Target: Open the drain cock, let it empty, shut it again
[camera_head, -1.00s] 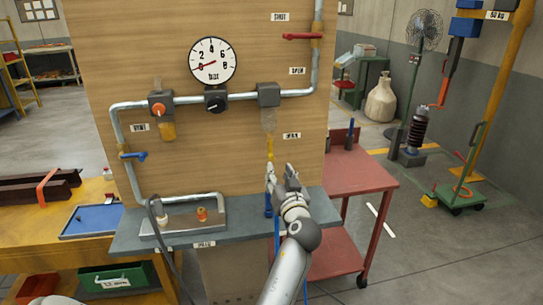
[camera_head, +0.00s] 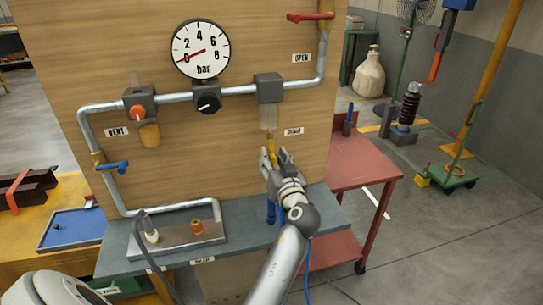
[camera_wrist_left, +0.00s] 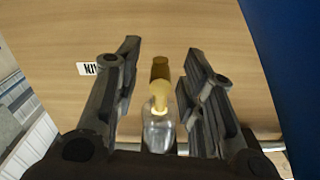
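The drain cock is a small brass piece (camera_head: 271,148) under a clear bowl (camera_head: 268,118) on the wooden panel, left of a small label (camera_head: 293,132). My left gripper (camera_head: 276,156) is at the cock from below. In the left wrist view the gripper (camera_wrist_left: 161,62) is open, with one finger on each side of the brass cock (camera_wrist_left: 160,88) and a visible gap to both. The clear bowl (camera_wrist_left: 158,132) shows between the finger bases. I cannot tell whether the cock is open or shut. My right gripper is not in view.
A pressure gauge (camera_head: 201,49) has its needle near 0. A black knob (camera_head: 208,103), an orange-knobbed unit (camera_head: 138,113), a blue lever (camera_head: 112,166) and a red lever (camera_head: 310,17) sit along the pipe. A grey shelf (camera_head: 250,232) lies below; a red cart (camera_head: 358,170) stands right.

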